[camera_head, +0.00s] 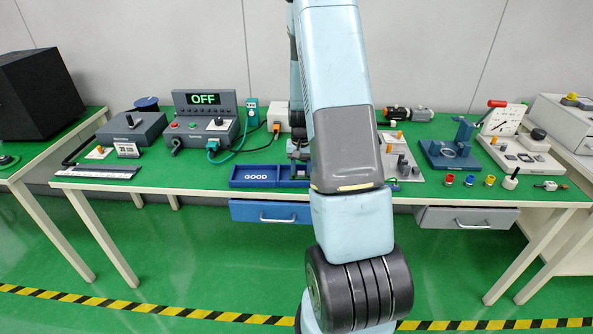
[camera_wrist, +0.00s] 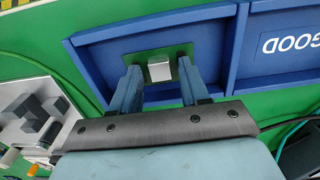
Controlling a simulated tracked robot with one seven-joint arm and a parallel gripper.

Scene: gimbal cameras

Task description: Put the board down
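The board (camera_wrist: 179,52) is a small green plate with a silver block on it. In the wrist view it lies over the floor of the plain compartment of the blue tray (camera_wrist: 240,50), beside the compartment marked GOOD. My gripper (camera_wrist: 160,72) points down at the board. Its two fingers stand apart on either side of the silver block, with a gap visible, and overlap the board in the view. Whether the board touches the tray floor is hard to tell. In the head view my arm hides the board and part of the tray (camera_head: 263,183).
A grey fixture plate (camera_wrist: 15,135) with blocks stands close beside the tray. A control box (camera_head: 203,120) reading OFF, with cables, stands behind left. A blue clamp fixture (camera_head: 448,152) and small coloured parts are at right. The table front left of the tray is mostly clear.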

